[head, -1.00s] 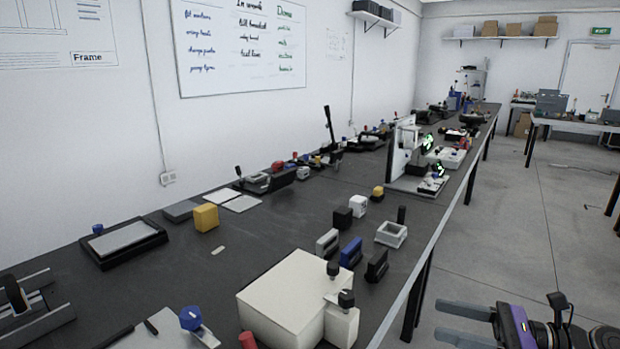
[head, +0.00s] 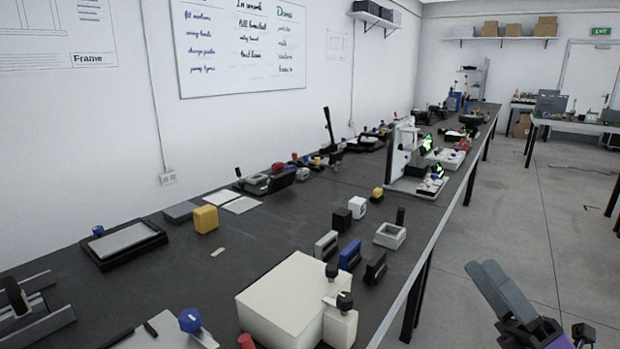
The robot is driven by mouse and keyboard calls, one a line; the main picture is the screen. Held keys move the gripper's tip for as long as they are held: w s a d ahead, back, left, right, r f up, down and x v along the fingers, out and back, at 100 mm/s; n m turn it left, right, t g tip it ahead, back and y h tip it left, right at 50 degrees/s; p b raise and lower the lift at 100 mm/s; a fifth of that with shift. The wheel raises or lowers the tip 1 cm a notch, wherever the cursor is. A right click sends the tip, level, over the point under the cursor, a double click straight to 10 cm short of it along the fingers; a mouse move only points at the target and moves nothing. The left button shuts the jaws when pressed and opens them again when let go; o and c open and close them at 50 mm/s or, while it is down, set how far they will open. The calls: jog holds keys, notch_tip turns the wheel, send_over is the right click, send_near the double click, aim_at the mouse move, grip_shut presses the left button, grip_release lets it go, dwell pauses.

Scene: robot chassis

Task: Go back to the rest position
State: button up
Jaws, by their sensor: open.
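My gripper (head: 483,267) shows at the bottom right of the head view, beyond the right edge of the long dark bench (head: 270,235). Its grey fingers point up and to the left, over the floor. They overlap in this view, and I see nothing between them. The gripper is open and apart from everything on the bench. A purple part of my arm shows below it, cut off by the frame's edge.
A white box (head: 290,295) with black knobs stands near the bench's right edge. A yellow block (head: 205,219) stands farther left. The floor (head: 540,225) on the right is clear.

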jog(key=s+a+f+m+g+h+p, duration=0.1)
jog(key=s+f+m+h, duration=0.3)
jog(key=s+m, duration=0.7)
jog(key=s+a+f+m+g+h+p, duration=0.2)
jog(key=s+m+h, duration=0.5)
jog(key=s+m, duration=0.4)
jog(key=s+a+f+m+g+h+p, duration=0.1)
jog(key=s+a+f+m+h+p, duration=0.2)
jog(key=s+m, duration=0.8)
jog(key=s+a+f+h, duration=0.2)
jog(key=s+f, duration=0.2)
jog(key=s, duration=0.2)
jog(key=shift+s+f+m+g+p, duration=0.2)
jog(key=shift+s+m+g+p, duration=0.1)
jog(key=shift+m+g+p, duration=0.1)
